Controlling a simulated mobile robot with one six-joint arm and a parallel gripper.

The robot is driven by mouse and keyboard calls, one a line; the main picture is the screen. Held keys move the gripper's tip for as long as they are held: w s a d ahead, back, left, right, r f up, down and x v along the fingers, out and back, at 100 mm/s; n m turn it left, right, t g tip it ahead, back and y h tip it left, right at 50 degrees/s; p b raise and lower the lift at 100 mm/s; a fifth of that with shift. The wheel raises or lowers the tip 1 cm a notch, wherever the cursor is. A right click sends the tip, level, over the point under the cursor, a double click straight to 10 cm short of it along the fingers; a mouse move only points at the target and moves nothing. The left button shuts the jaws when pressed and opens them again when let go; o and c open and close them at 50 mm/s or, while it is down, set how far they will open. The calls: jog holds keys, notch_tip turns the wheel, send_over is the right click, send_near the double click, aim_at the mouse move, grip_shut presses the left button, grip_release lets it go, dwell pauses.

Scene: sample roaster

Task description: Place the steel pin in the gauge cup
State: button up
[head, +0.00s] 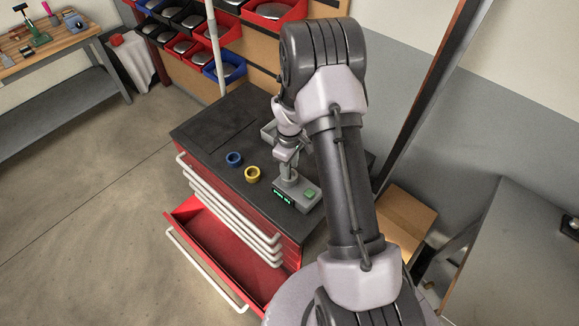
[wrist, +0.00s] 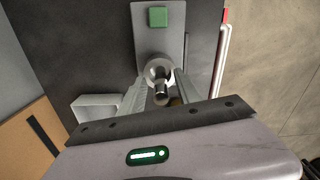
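The grey gauge (head: 297,193) stands on the black cabinet top, with a green button and a lit display. It also shows in the wrist view (wrist: 174,42). Its round gauge cup (wrist: 157,67) lies just beyond my fingertips. My gripper (wrist: 163,86) points down at the cup, with one finger on each side of the steel pin (wrist: 162,90). It appears shut on the short, shiny pin, whose far end lines up with the cup. I cannot tell whether that end is inside the cup or just above it. In the head view, my arm partly hides this spot.
A blue ring (head: 234,159) and a yellow ring (head: 252,174) lie on the cabinet top (head: 205,128), left of the gauge. A red drawer (head: 215,255) stands open below. A grey tray (head: 268,134) sits behind my gripper. The left part of the top is clear.

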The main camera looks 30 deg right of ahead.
jog(key=s+a+r+m+t+p, duration=0.1)
jog(key=s+a+r+m+p, duration=0.15)
jog(key=r, duration=1.05)
jog(key=s+a+r+m+t+p, duration=0.1)
jog(key=a+r, duration=0.3)
jog(key=r, duration=1)
jog(key=s+a+r+m+t+y, duration=0.1)
jog(key=s+a+r+m+t, duration=0.1)
jog(key=s+a+r, duration=0.3)
jog(key=s+a+r+m+t+y, duration=0.1)
jog(key=s+a+r+m, duration=0.4)
jog(key=s, duration=0.9)
jog(key=shift+s+a+t, duration=0.3)
jog(key=shift+a+t, duration=0.1)
jog(key=shift+a, duration=0.35)
